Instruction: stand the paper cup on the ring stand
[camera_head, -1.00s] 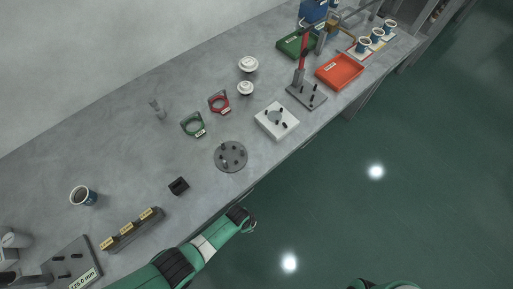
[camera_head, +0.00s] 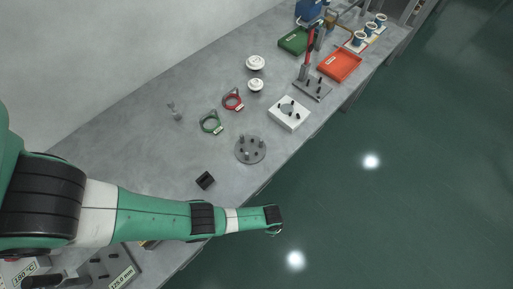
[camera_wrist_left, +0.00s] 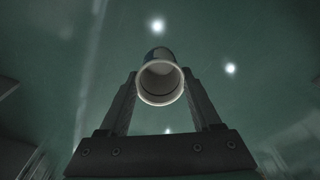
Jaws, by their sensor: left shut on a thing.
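My left arm crosses the lower left of the head view. My left gripper is at its end (camera_head: 273,232), out past the table's front edge over the floor, and its fingers are barely seen there. In the left wrist view my left gripper (camera_wrist_left: 160,100) is shut on the paper cup (camera_wrist_left: 160,82), a pale cup with a blue band and its open round mouth towards the camera. A grey round plate with upright pegs (camera_head: 250,150) stands near the front edge; I cannot tell whether it is the ring stand. My right gripper is not in view.
Green (camera_head: 211,122) and red (camera_head: 232,100) rings lie behind the plate. A small black block (camera_head: 205,181) and a white block (camera_head: 289,113) are nearby. A red post, green tray (camera_head: 293,41), orange tray (camera_head: 340,65) and several cups stand farther right. My arm hides the near-left table.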

